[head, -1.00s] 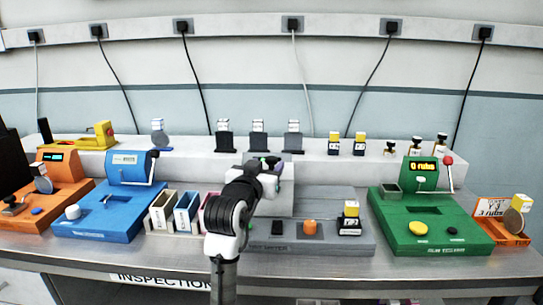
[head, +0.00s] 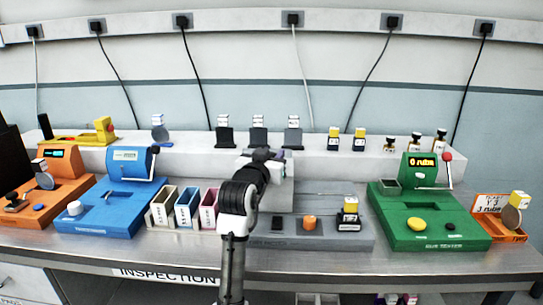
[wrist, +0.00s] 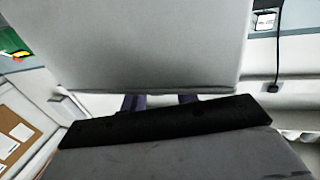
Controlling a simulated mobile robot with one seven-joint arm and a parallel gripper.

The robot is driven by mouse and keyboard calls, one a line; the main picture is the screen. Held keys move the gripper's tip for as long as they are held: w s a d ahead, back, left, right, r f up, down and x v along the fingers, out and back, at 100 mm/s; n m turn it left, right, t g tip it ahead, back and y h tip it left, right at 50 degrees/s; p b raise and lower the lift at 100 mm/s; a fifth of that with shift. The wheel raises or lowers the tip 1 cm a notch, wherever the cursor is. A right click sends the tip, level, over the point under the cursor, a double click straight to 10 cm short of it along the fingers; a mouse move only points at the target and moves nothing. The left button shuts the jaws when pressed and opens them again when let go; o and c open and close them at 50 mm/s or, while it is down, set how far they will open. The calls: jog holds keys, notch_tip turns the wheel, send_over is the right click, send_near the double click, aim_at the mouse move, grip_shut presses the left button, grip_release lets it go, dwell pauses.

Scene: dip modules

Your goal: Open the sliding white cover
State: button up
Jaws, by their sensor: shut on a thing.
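The white cover (head: 282,192) is a pale upright block on the grey machine (head: 338,238) at the middle of the bench, partly hidden behind my arm. My gripper (head: 263,156) is at the cover's upper part, and its fingers are hard to make out there. In the wrist view a broad pale panel (wrist: 150,45) fills the upper middle. A long black bar (wrist: 165,122) lies below it. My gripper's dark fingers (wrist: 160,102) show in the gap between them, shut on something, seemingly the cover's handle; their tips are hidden.
Three small open bins (head: 187,209) stand just left of my arm. A blue machine (head: 110,205) is farther left, and a green one (head: 425,228) is at the right. An orange button (head: 309,222) and a yellow-topped stamp (head: 349,214) are on the grey machine.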

grip_shut()
jog(key=d+p, duration=0.1)
jog(key=d, duration=1)
jog(key=shift+p, duration=0.3)
jog(key=o, duration=1)
grip_release()
jog(key=shift+c, duration=0.2)
jog(key=b+v, duration=0.2)
jog(key=v, duration=1.1)
jog(key=shift+s+a+b, duration=0.2)
jog(key=shift+s+b, duration=0.15)
